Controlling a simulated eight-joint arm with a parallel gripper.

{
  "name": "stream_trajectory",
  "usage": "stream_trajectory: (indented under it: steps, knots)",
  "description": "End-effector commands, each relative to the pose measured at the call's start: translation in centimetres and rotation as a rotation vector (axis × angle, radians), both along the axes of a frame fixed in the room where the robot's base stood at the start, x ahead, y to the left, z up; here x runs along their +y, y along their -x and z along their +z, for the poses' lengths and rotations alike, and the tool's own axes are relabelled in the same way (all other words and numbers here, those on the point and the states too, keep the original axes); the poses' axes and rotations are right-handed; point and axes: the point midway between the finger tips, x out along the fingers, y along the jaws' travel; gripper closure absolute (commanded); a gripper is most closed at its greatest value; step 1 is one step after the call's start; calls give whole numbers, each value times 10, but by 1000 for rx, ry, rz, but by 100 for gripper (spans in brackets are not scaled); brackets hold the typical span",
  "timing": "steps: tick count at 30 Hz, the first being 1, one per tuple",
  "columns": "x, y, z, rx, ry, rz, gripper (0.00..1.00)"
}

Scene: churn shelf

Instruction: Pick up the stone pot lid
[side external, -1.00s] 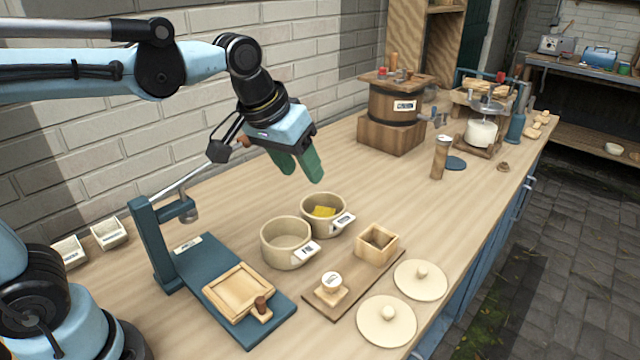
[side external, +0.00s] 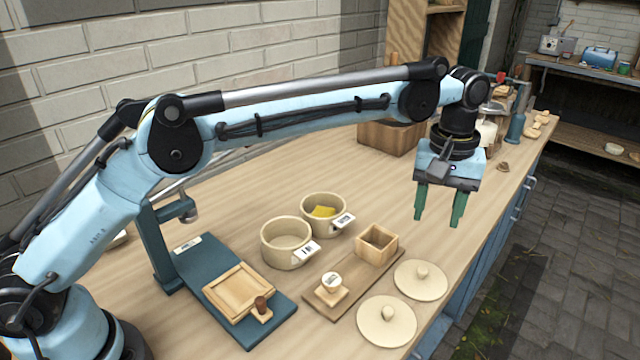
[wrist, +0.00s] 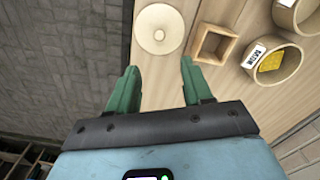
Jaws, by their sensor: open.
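Two round cream lids with centre knobs lie flat near the bench's front edge: a far lid (side external: 420,279) and a near lid (side external: 387,321). I cannot tell which the task calls the stone pot lid. My gripper (side external: 437,221) hangs fingers-down, open and empty, above the bench beyond the far lid. In the wrist view, one lid (wrist: 158,29) with its knob lies ahead of the open fingers (wrist: 159,66), apart from them. Its surroundings match the far lid.
A square wooden box (side external: 377,245) stands left of the far lid. Two cream pots, an empty one (side external: 287,243) and one with a yellow block inside (side external: 323,215), stand behind. A wooden stamp (side external: 332,289) sits on a board. Bare bench surrounds my gripper.

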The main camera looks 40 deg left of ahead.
Motion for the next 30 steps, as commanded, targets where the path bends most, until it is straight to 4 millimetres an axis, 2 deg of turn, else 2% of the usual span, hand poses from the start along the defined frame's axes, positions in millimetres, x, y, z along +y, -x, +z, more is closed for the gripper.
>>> stream_trajectory:
  steps: [5, 15, 23, 30]
  knots:
    - [-5, 0, -11, 11, -5, 9, 50]
    - [-5, 0, -61, 10, -5, 7, 50]
    - [-4, 0, -78, 10, -5, 7, 50]
    - [-2, 2, -111, 10, -5, 7, 50]
